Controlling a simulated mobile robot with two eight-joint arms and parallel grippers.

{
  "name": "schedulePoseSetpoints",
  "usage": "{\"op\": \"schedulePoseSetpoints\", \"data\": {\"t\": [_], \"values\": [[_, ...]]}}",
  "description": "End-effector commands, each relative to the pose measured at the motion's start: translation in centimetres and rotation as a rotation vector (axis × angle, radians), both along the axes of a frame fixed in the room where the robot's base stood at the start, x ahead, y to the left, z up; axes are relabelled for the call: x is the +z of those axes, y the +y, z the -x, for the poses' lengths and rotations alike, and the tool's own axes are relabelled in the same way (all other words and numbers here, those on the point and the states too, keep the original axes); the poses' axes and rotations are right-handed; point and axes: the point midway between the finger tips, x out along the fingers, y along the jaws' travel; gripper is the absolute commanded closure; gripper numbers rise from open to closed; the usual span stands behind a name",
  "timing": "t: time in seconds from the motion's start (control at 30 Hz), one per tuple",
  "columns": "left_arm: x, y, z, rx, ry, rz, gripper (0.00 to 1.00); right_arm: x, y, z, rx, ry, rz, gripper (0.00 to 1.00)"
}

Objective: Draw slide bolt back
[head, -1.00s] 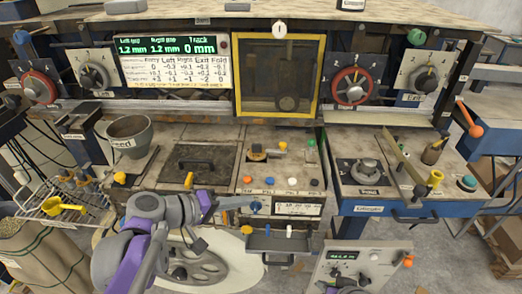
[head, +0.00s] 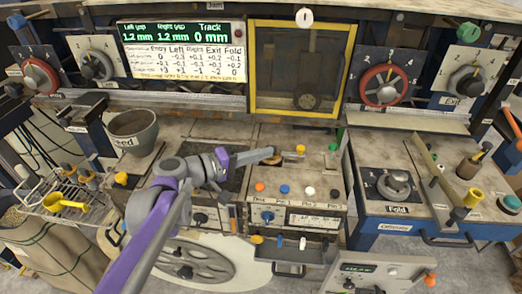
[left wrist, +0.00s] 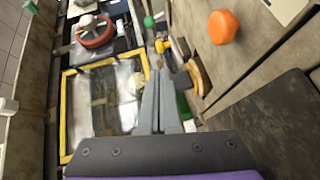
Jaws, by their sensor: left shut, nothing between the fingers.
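My left gripper (head: 262,155) reaches over the middle panel from the left. Its two grey fingers (left wrist: 158,95) are closed together in the left wrist view, with nothing between them. A small brass-coloured fitting (left wrist: 201,75) with a dark block (left wrist: 182,80), likely the slide bolt, lies just right of the fingertips there. A yellow knob (left wrist: 180,47) is just beyond them; it also shows in the head view (head: 300,149). The gripper partly covers the fitting in the head view, and I cannot tell whether it touches it. My right gripper is not in view.
An orange knob (left wrist: 223,27) and a green knob (head: 333,148) are near the fitting. A row of coloured buttons (head: 284,189) lines the panel front. A yellow-framed window (head: 252,70) stands behind. A dark plate (head: 225,180) lies left, under my arm.

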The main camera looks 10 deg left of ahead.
Motion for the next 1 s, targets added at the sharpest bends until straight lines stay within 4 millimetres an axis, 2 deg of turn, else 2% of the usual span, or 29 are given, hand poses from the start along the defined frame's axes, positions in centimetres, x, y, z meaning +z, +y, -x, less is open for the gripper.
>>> {"op": "schedulePoseSetpoints", "data": {"t": [0.1,0.33,0.5,0.83,1.0], "values": [[-0.3,-2.0,-1.4,-0.004,0.000,0.001,1.00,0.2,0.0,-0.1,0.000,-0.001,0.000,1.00],[-0.8,-4.6,-3.4,-0.002,0.000,0.000,1.00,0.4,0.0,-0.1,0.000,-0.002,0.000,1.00],[-1.0,-5.3,-4.0,0.000,0.000,0.000,1.00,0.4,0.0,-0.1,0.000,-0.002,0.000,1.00],[-1.0,-5.4,-4.0,0.000,0.000,0.000,1.00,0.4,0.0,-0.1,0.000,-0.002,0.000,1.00],[-1.1,-6.9,-3.9,-0.002,-0.001,0.000,1.00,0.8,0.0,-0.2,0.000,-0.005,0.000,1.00]]}}
